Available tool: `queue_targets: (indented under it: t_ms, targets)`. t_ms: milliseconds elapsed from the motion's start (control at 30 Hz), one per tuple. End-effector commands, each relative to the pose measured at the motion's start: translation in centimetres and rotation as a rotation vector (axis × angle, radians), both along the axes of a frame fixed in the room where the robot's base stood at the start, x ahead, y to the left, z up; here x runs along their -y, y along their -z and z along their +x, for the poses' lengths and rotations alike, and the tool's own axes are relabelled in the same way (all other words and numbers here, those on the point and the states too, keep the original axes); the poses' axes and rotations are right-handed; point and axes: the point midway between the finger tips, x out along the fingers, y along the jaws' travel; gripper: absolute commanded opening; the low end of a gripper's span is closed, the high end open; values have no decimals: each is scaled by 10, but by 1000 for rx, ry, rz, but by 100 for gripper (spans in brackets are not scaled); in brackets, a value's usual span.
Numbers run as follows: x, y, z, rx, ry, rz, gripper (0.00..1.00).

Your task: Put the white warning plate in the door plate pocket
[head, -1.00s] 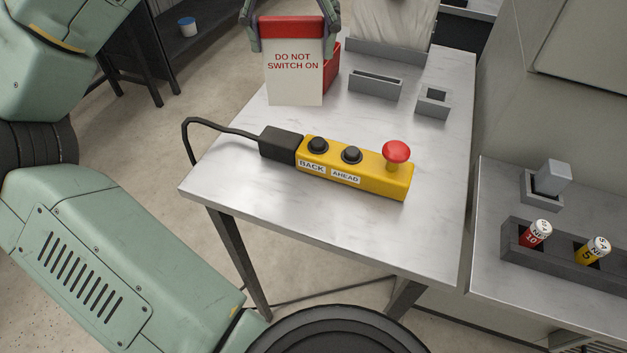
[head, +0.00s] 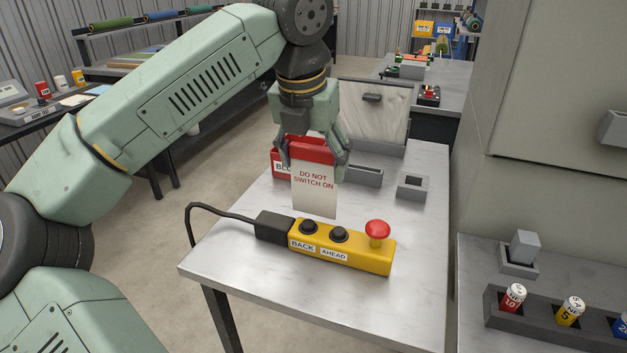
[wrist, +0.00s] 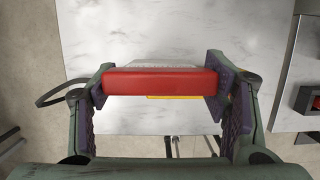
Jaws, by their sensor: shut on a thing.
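The white warning plate (head: 315,195) has a red top strip and the words "DO NOT SWITCH ON". My gripper (head: 314,157) is shut on the red strip, one finger at each end. The plate hangs upright above the table, behind the yellow control pendant in the head view. In the wrist view my gripper (wrist: 160,84) has the plate's red top edge (wrist: 160,80) across between its fingers. A grey pocket-like holder (head: 615,128) on the tall cabinet at the right edge of the head view is partly cut off; it may be the door plate pocket. The plate is well left of it.
The yellow pendant (head: 340,248) with a red mushroom button (head: 377,229) lies on the marble-topped table (head: 250,268). A red box (head: 281,163), grey slotted holder (head: 366,176) and small grey holder (head: 412,187) stand behind. A rack (head: 535,322) holds labelled cylinders at the right.

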Motion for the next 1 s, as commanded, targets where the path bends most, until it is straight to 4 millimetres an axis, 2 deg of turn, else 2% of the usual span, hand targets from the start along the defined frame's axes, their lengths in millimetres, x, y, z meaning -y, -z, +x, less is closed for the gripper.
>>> queue_targets:
  t_ms: [300, 633, 667, 933, 1000]
  targets:
    - [0, 36, -1, 0, 0, -1, 42]
    - [0, 41, 0, 1, -1, -1, 42]
    - [0, 41, 0, 1, -1, -1, 70]
    - [0, 39, 0, 1, -1, -1, 88]
    - [0, 39, 0, 1, -1, -1, 89]
